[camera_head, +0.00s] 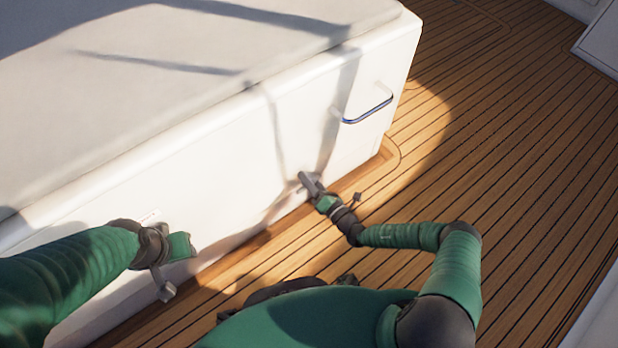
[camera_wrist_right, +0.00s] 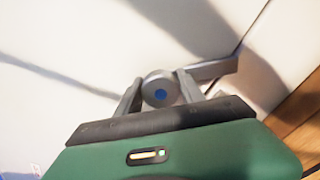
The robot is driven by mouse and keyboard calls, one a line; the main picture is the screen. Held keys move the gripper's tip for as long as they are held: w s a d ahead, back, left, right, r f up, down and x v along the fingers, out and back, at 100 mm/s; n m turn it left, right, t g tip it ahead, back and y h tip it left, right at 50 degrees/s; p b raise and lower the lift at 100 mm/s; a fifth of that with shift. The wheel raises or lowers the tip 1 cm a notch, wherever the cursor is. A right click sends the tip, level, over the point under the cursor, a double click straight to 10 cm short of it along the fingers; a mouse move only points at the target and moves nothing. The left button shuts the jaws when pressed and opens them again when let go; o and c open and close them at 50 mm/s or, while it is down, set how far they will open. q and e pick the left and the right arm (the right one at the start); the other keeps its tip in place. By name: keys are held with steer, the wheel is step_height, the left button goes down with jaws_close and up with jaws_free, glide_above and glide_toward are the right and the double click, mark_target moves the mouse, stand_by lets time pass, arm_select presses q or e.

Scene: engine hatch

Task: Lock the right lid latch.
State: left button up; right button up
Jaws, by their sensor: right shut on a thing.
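The right lid latch (camera_wrist_right: 160,92) is a grey round hub with a blue dot and a lever (camera_wrist_right: 213,69) stretching to the right in the right wrist view. In the head view the latch (camera_head: 309,181) is a small grey shape low on the white hatch front. My right gripper (camera_wrist_right: 158,92) is shut on the latch hub, one finger on each side of it. In the head view my right gripper (camera_head: 314,191) is at the latch and partly covers it. My left gripper (camera_head: 166,287) is beside the hatch front at the lower left; its finger gap is not clear.
The white hatch box (camera_head: 215,165) fills the left and middle, with its pale lid (camera_head: 180,60) down on top. A blue-and-silver handle (camera_head: 368,112) sticks out above and right of the latch. Open wooden deck (camera_head: 500,170) lies to the right.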

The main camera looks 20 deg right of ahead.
steer(key=m, duration=0.3)
steer(key=shift+d+f+m, duration=0.2)
steer(key=shift+m, duration=2)
steer(key=shift+d+f, duration=0.1)
steer(key=o, duration=1.3)
